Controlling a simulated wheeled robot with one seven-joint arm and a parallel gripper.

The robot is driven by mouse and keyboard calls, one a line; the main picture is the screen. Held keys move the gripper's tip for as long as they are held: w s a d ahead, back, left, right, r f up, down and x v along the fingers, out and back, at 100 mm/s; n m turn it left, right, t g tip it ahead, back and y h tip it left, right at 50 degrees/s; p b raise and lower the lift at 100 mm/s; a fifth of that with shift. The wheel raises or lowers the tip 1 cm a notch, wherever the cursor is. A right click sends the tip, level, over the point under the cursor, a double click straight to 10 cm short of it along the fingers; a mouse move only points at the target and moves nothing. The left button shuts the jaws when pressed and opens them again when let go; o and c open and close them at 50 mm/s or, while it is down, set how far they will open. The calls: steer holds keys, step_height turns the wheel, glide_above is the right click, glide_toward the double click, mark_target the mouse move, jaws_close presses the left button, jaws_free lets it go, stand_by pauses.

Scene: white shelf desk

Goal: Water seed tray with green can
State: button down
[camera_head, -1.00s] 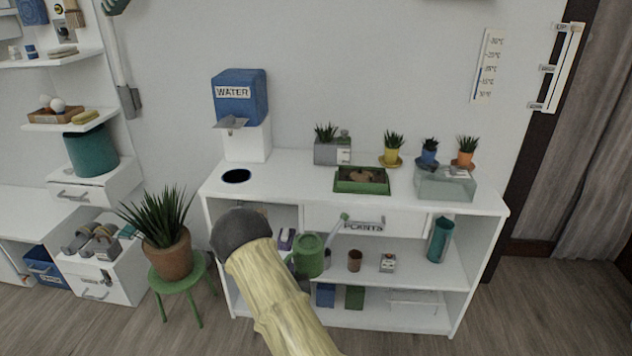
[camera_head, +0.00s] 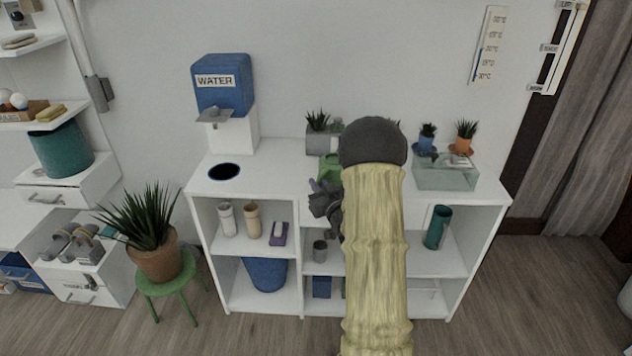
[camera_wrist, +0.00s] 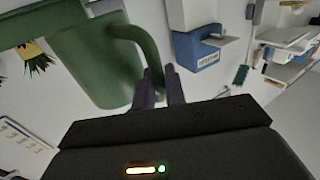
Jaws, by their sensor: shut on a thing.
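My gripper (camera_head: 316,187) is shut on the handle of the green can (camera_wrist: 95,65); its dark fingers (camera_wrist: 161,84) pinch the handle in the wrist view. In the head view part of the green can (camera_head: 328,168) shows just left of my arm, around the height of the desk top. Its spout is hidden there, and I cannot tell its tilt or whether it holds water. The seed tray is hidden behind my arm in the head view.
A grey planter (camera_head: 319,140) stands near the can. Blue (camera_head: 426,138) and orange (camera_head: 465,137) pots and a clear box (camera_head: 445,172) are at right.

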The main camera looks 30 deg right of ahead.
mark_target(321, 175)
steer(key=shift+s+d, duration=0.15)
steer(key=shift+s, duration=0.2)
steer(key=shift+s+b, duration=0.1)
steer(key=shift+b, duration=0.35)
step_height(321, 175, up, 4)
steer(key=m+g+p, duration=0.1)
steer(key=m+p, duration=0.1)
steer(key=p, duration=0.5)
steer(key=shift+f+g+p, duration=0.1)
steer(key=shift+g+p, duration=0.2)
steer(key=shift+p, duration=0.1)
steer(key=shift+m, duration=0.4)
